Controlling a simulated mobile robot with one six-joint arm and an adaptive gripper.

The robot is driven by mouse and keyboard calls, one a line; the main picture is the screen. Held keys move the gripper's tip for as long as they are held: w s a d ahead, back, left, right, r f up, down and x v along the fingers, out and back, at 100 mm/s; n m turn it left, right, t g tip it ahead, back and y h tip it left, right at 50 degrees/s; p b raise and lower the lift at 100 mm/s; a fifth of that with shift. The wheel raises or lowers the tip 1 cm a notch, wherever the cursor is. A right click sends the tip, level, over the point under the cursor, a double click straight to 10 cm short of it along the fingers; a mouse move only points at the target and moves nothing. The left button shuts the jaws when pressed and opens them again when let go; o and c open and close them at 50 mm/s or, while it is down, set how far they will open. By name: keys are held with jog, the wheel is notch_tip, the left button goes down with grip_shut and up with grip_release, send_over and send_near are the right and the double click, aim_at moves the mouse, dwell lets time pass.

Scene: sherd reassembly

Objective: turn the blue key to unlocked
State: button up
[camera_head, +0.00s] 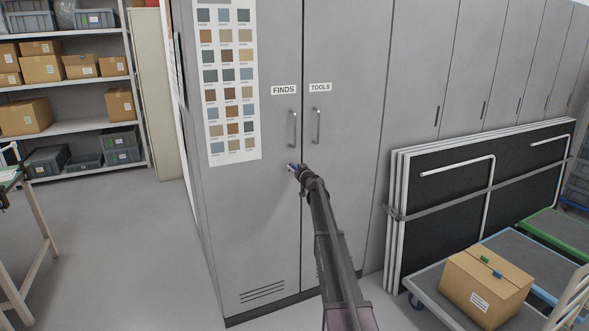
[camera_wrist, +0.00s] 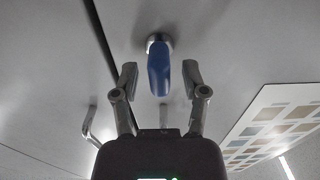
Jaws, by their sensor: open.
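The blue key (camera_wrist: 160,72) sits in a round metal lock on the grey cabinet door labelled FINDS (camera_head: 265,200). In the wrist view its long side runs nearly up and down the picture. My gripper (camera_wrist: 159,80) is open, with one finger on each side of the key. A gap shows between the key and each finger. In the head view my gripper (camera_head: 298,172) is at the door, below the handles, and mostly hides the lock. I cannot tell from the key whether the door is locked.
The FINDS handle (camera_head: 293,128) and TOOLS handle (camera_head: 316,127) are above my gripper. A colour chart (camera_head: 228,80) hangs on the FINDS door. Strapped panels (camera_head: 470,195) and a trolley with a cardboard box (camera_head: 485,283) stand at the right.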

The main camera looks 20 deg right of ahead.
grip_shut()
jog(key=shift+m, duration=0.4)
jog(key=m, duration=0.4)
jog(key=shift+d, duration=0.25)
jog(key=m, duration=0.4)
jog(key=shift+d+f+m, duration=0.15)
jog(key=shift+f+m, duration=0.05)
jog(key=shift+m, duration=0.1)
jog(key=shift+d+f+m+b, duration=0.1)
jog(key=shift+m+b, duration=0.1)
jog(key=shift+m, duration=1.25)
jog(key=shift+f+m+b, duration=0.15)
jog(key=shift+m, duration=1.25)
jog(key=shift+d+f+m+b, duration=0.1)
jog(key=shift+m+b, duration=0.1)
jog(key=shift+m, duration=1.25)
